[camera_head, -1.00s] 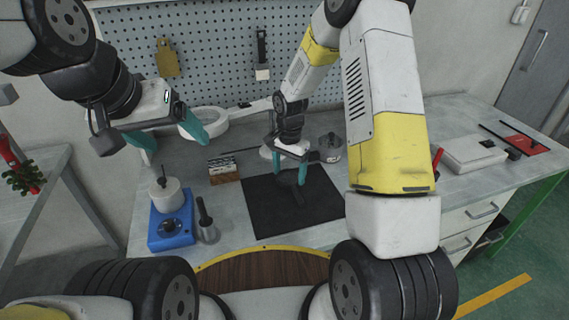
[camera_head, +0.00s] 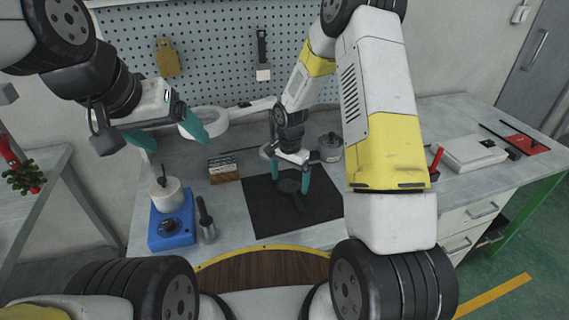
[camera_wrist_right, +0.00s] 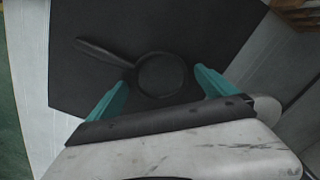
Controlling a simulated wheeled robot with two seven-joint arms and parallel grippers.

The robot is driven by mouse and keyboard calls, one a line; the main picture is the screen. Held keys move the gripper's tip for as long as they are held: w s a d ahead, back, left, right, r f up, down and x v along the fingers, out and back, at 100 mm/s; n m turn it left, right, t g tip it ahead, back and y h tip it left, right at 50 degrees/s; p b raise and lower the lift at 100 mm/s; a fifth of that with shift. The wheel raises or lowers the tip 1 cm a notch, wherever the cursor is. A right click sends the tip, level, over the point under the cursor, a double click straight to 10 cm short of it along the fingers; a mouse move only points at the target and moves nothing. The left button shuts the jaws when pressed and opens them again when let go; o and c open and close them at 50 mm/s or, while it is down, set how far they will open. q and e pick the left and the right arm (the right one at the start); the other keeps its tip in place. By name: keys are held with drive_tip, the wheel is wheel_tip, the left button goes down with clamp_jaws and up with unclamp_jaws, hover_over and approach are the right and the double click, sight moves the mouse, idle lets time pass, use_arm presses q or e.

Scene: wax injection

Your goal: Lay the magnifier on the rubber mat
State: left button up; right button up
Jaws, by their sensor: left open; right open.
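The magnifier (camera_head: 289,187) is dark with a round rim and a straight handle. It appears to lie flat on the black rubber mat (camera_head: 258,212), though dark on dark makes contact hard to judge. My right gripper (camera_head: 290,177) is open over the mat, its teal fingers on either side of the rim. In the right wrist view, the magnifier's rim (camera_wrist_right: 160,75) sits between the fingers of the right gripper (camera_wrist_right: 160,80) with a small gap each side. The handle points to the upper left there. My left gripper (camera_head: 175,140) is open and empty, raised above the bench's left side.
A blue device with a white pot (camera_head: 172,230) and a dark-handled tool (camera_head: 206,220) stand left of the mat. A small wooden block rack (camera_head: 224,172), a white ring lamp (camera_head: 212,125) and a grey round tin (camera_head: 330,146) stand behind. The mat's front part is clear.

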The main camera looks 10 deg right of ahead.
wheel_tip(320, 180, up, 12)
drive_tip(key=s+d+r+n+t+y, duration=0.1)
drive_tip(key=s+d+r+n, duration=0.1)
drive_tip(key=s+r, duration=0.45)
drive_tip(key=s+d+r+n+t, duration=0.1)
drive_tip(key=s+r+n+t, duration=0.15)
drive_tip(key=r, duration=0.65)
drive_tip(key=s+d+r+n+t, duration=0.1)
drive_tip(key=s+r+n, duration=0.1)
drive_tip(key=s, duration=0.5)
drive_tip(key=s+d+r+n+t+y, duration=0.1)
drive_tip(key=s+r+n, duration=0.1)
drive_tip(key=s+r, duration=0.2)
drive_tip(key=s, duration=0.3)
drive_tip(key=shift+s+t, duration=0.35)
drive_tip(key=shift+r, duration=0.1)
